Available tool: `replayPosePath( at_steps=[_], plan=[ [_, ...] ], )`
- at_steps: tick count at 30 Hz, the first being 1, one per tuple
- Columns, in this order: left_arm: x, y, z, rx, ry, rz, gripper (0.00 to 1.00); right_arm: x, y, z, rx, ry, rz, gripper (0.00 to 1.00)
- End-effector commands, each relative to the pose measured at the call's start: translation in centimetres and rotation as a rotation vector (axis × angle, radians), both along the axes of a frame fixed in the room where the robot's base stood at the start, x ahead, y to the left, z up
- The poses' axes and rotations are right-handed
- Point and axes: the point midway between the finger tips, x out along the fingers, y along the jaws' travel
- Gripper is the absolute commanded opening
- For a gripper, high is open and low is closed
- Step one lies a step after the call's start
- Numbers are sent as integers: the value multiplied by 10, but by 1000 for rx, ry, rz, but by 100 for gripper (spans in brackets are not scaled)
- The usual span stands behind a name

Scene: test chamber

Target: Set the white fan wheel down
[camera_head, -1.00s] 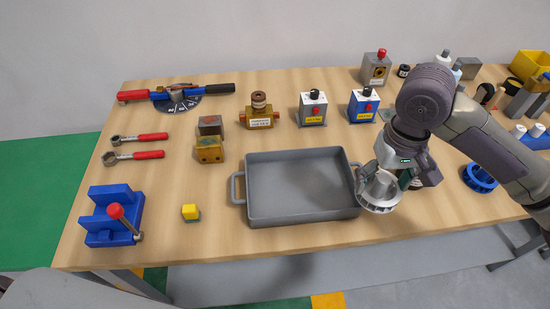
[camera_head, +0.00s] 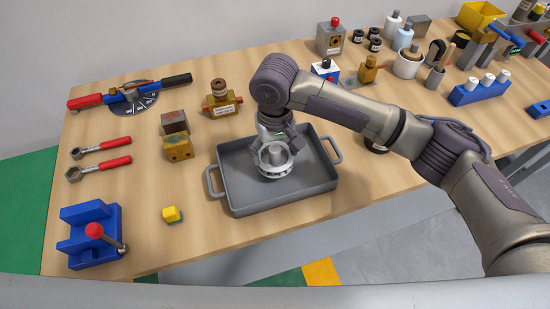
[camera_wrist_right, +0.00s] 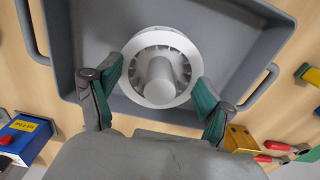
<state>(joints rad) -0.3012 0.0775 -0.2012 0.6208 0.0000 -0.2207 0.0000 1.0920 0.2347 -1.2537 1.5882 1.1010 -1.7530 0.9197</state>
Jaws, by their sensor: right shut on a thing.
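The white fan wheel (camera_head: 275,173) is over the middle of the grey tray (camera_head: 228,180), hub upward, and looks about level. My right gripper (camera_head: 275,146) is above it and shut on it. In the right wrist view the fan wheel (camera_wrist_right: 160,68) lies between the green-padded fingers of the right gripper (camera_wrist_right: 158,95), against the tray floor behind it. I cannot tell whether the wheel touches the tray floor. The tray holds nothing else that I can see. My left gripper is out of view.
Brass and steel blocks (camera_head: 177,147) stand close to the tray's back left. My right arm covers part of the table to the right.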

Motion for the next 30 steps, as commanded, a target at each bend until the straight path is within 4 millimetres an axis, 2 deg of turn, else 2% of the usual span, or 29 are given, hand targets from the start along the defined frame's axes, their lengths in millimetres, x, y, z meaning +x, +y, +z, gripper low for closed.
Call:
replayPosePath(
  at_steps=[8,20,21,24,30],
  plan=[
    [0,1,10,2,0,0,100,0,-1,-35,-2,2,-1,44],
    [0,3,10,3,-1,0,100,0,-1,-41,-1,2,-1,44],
    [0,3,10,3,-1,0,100,0,-1,-41,0,1,-1,85],
    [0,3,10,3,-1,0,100,0,-1,-41,0,1,-1,100],
    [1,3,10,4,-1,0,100,0,-1,-41,0,1,0,100]
  ],
)
